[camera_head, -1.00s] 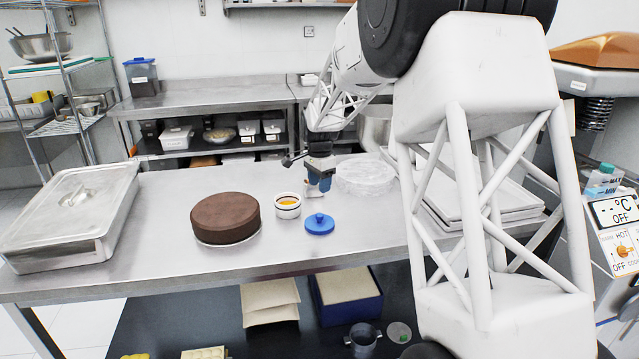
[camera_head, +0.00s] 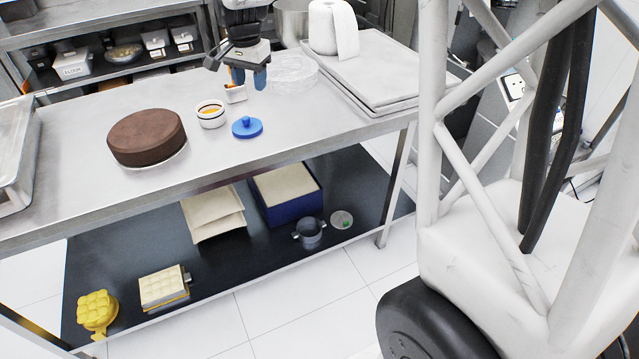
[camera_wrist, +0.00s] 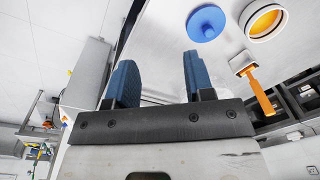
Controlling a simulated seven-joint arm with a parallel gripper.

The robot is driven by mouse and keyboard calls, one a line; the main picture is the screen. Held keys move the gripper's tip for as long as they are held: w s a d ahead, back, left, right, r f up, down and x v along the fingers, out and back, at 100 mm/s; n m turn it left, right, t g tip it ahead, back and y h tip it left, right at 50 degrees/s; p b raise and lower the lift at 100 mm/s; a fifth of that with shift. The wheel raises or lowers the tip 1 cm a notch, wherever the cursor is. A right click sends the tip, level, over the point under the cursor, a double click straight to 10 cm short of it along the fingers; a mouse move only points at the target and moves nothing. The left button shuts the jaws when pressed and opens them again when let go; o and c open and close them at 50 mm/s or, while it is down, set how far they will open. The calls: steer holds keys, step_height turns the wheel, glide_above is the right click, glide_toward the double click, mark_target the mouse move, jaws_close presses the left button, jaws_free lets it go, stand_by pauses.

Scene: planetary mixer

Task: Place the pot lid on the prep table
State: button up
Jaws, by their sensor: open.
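A small round lid with a green knob (camera_head: 342,219) lies on the dark lower shelf, beside a small grey two-handled pot (camera_head: 309,233). A blue lid with a knob (camera_head: 247,127) lies on the steel prep table (camera_head: 290,130); it also shows in the wrist view (camera_wrist: 206,23). I cannot tell which one the task calls the pot lid. My gripper (camera_head: 248,78) is open and empty over the back of the prep table, behind the blue lid and well above the lower shelf. Its blue fingers stand apart in the wrist view (camera_wrist: 160,78).
A brown cake (camera_head: 147,137) and a white cup (camera_head: 211,114) stand left of the blue lid. A small orange-handled tool (camera_wrist: 258,92) lies near the cup. Trays with a paper roll (camera_head: 333,28) fill the right end. A blue box (camera_head: 287,195) is on the shelf. The table's front right is clear.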

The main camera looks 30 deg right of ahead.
steer(key=s+f+n+t, duration=0.1)
steer(key=s+n, duration=0.8)
steer(key=s, duration=2.9)
steer(key=shift+a+t, duration=0.2)
steer(key=shift+t, duration=0.2)
